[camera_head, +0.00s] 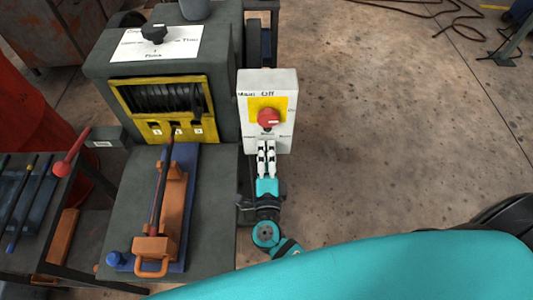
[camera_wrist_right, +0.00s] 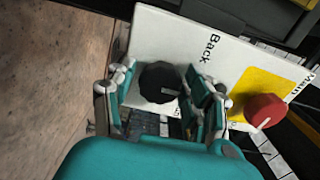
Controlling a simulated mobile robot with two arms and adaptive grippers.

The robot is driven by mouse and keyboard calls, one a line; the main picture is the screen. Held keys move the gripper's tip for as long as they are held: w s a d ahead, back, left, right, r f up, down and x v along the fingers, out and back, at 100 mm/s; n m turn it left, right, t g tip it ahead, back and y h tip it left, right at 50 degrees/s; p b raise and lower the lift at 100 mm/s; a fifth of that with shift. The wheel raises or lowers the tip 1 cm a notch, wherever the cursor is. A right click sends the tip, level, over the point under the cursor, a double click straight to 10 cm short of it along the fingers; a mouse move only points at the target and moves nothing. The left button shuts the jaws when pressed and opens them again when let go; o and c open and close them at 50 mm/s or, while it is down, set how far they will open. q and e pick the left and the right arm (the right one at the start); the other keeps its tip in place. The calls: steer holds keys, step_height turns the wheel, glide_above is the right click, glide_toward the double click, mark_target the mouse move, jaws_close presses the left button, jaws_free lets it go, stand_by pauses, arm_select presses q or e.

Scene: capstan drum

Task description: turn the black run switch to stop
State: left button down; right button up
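A white switch box (camera_head: 284,82) stands at the right side of the machine. It carries a red knob (camera_head: 268,118) on a yellow plate and, in the wrist view, a black knob (camera_wrist_right: 157,80) beside the word "Back". The black knob has a short white mark on its face. My right gripper (camera_head: 266,146) is at the box's lower part and hides this knob in the head view. In the wrist view my right gripper (camera_wrist_right: 162,98) is open, with a finger on either side of the black knob; contact cannot be told. My left gripper is out of view.
Another black knob (camera_head: 154,34) sits on a labelled white plate on the machine top. The red knob (camera_wrist_right: 265,110) is close to my right fingers. A drum in a yellow frame (camera_head: 118,96) and an orange lever assembly (camera_head: 172,206) are at left. Floor at right is clear.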

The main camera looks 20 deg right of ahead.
steer(key=shift+o, duration=0.8)
steer(key=v, duration=1.2)
steer(key=shift+r, duration=0.15)
